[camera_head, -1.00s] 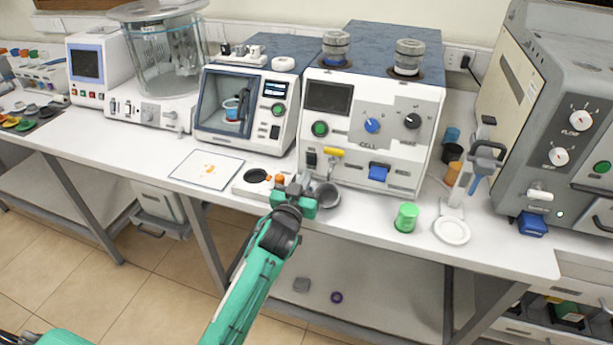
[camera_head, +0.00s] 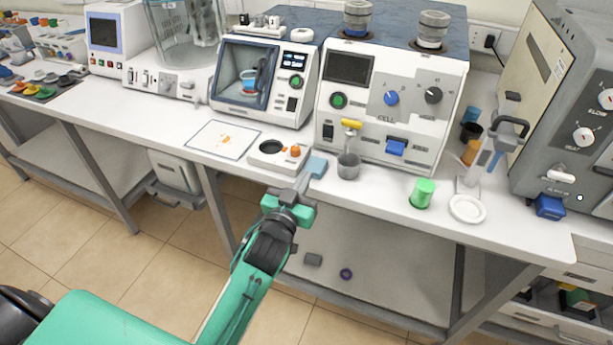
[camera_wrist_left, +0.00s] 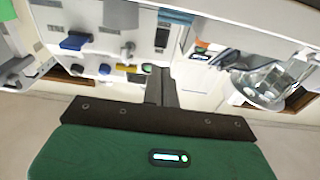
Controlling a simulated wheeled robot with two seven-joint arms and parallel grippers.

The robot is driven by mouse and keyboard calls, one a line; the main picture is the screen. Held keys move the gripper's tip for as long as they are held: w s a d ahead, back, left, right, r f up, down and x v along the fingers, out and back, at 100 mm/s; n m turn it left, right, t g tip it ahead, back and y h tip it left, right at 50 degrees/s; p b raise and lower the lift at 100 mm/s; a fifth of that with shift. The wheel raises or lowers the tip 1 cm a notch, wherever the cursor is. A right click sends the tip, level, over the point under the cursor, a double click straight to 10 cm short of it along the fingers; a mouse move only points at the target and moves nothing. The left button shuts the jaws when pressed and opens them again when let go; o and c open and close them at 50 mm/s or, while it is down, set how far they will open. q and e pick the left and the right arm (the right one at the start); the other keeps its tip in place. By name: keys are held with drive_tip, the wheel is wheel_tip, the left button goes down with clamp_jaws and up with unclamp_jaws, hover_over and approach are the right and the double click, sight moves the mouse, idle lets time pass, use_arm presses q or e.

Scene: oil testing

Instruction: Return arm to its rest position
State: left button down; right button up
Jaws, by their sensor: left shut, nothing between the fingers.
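My left arm is green and comes in from the bottom of the head view. My left gripper (camera_head: 304,178) is shut and empty, in front of the bench's front edge. Its tips are near the small white device with a round dark well (camera_head: 276,155) and the grey metal cup (camera_head: 348,166). I cannot tell whether they touch anything. In the left wrist view the shut fingers (camera_wrist_left: 160,86) point at the instruments on the bench. My right gripper is not in view.
The white bench (camera_head: 372,187) holds a two-knob cell instrument (camera_head: 398,75), a small windowed oven (camera_head: 268,78), a green jar (camera_head: 422,193) and a white dish (camera_head: 467,208). A lower shelf (camera_head: 390,280) lies under it.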

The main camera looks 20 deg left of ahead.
use_arm(q)
drive_tip(key=s+a+f+g+y, duration=0.1)
drive_tip(key=s+a+f+g, duration=0.2)
drive_tip(key=s+f+g, duration=0.7)
drive_tip(key=s+f+m+g, duration=0.1)
drive_tip(key=s+f+g, duration=0.25)
drive_tip(key=s, duration=0.65)
drive_tip(key=s+f+m+g, duration=0.15)
drive_tip(key=s+f, duration=0.25)
drive_tip(key=s, duration=0.6)
wheel_tip(320, 180, down, 29)
drive_tip(key=g+p, duration=0.2)
drive_tip(key=s+a+f, duration=0.2)
drive_tip(key=s+f, duration=0.6)
drive_tip(key=s, duration=0.1)
drive_tip(key=s+a+f+g+p, duration=0.1)
drive_tip(key=s+f, duration=0.8)
drive_tip(key=s, duration=0.1)
drive_tip(key=shift+s+a+f, duration=0.15)
drive_tip(key=shift+a+f, duration=0.1)
drive_tip(key=shift+a, duration=0.1)
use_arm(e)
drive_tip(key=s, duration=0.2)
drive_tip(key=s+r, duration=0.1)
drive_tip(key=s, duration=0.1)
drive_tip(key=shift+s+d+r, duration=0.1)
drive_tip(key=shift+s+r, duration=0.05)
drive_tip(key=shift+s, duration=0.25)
